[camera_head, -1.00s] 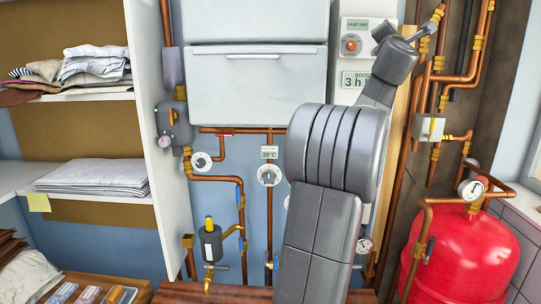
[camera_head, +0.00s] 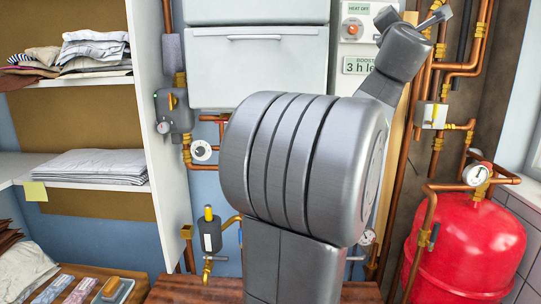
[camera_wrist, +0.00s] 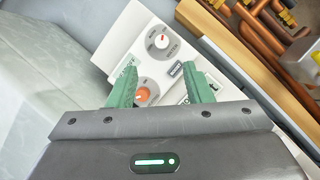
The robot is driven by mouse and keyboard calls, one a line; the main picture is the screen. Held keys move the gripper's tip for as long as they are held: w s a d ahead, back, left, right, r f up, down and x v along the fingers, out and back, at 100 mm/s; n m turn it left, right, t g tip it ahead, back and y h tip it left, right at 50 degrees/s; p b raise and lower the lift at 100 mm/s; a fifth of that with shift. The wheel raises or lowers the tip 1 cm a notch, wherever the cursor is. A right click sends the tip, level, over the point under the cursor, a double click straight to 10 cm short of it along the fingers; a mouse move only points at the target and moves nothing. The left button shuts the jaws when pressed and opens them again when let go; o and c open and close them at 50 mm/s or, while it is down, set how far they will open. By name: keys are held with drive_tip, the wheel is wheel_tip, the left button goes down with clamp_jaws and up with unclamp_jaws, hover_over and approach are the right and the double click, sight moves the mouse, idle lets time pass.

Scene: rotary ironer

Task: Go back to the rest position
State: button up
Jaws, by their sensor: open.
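My gripper shows in the wrist view (camera_wrist: 162,82) with two green fingers spread apart and nothing between them. My arm rises through the middle of the head view and covers part of the pipework. My gripper's fingertips are not clear there.
A white cabinet (camera_head: 258,75) hangs left of the panel. Copper pipes (camera_head: 470,60) and a red tank (camera_head: 470,245) stand at the right. Shelves with folded linen (camera_head: 97,165) are at the left. A wooden top (camera_head: 175,290) lies below.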

drive_tip(key=w+d+r+n+t+y+b, duration=0.1)
drive_tip(key=w+n+y, duration=0.3)
drive_tip(key=n, duration=0.5)
drive_tip(key=w+d+r+n+y, duration=0.1)
drive_tip(key=w+d+n+y, duration=0.2)
drive_tip(key=n, duration=0.6)
drive_tip(key=shift+w+d+r+t+y+b, duration=0.2)
drive_tip(key=shift+w+d+t+y+b, duration=0.15)
drive_tip(key=shift+w+y, duration=0.75)
drive_tip(key=shift+s+a+r, duration=0.1)
drive_tip(key=shift+s+a, duration=0.05)
drive_tip(key=shift+a, duration=0.05)
